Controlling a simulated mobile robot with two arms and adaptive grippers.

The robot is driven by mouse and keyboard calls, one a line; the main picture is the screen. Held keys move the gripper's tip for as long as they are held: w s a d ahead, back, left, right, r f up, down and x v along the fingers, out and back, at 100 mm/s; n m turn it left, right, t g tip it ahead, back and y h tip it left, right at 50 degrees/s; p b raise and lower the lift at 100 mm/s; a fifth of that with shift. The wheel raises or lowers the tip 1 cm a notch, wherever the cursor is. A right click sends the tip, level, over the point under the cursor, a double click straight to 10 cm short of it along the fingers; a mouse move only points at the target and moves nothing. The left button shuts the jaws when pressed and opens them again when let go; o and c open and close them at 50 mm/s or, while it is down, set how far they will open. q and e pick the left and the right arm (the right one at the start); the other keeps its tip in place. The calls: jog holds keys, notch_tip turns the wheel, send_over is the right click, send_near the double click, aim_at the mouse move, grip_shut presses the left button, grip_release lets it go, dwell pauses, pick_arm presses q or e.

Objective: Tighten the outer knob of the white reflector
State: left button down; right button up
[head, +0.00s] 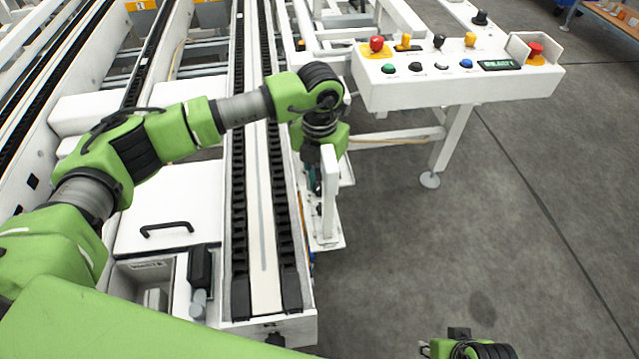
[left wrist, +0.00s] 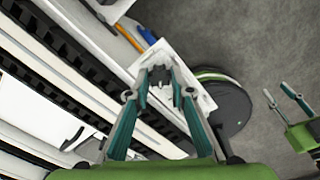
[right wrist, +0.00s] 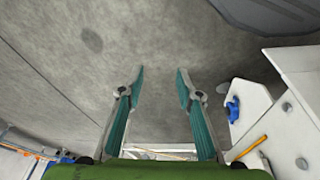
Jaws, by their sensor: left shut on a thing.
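The white reflector (head: 329,190) is an upright white plate beside the end of the conveyor in the head view. In the left wrist view a white plate (left wrist: 182,58) lies just beyond the fingertips. My left gripper (left wrist: 161,80) is shut on a small part in front of this plate, likely the outer knob, which the fingers mostly hide. In the head view my left gripper is largely hidden behind the plate. My right gripper (right wrist: 160,74) is open and empty over bare floor. Part of its arm (head: 466,348) shows at the bottom edge of the head view.
A blue knob (right wrist: 232,108) sits on a white bracket at the right of the right wrist view. A control box (head: 455,80) with several buttons stands at the back right. The conveyor rail (head: 265,200) runs left of the reflector. The floor (head: 480,220) on the right is clear.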

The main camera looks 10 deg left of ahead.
pick_arm(q)
jog(key=m+b, duration=0.1)
jog(key=m, duration=0.3)
jog(key=shift+m, duration=0.3)
jog(key=shift+m+b, duration=0.4)
jog(key=shift+m, duration=0.1)
jog(key=shift+m+b, duration=0.65)
jog(key=shift+m, duration=1.55)
pick_arm(e)
jog(key=shift+v, duration=2.15)
pick_arm(q)
jog(key=c, duration=1.8)
grip_release()
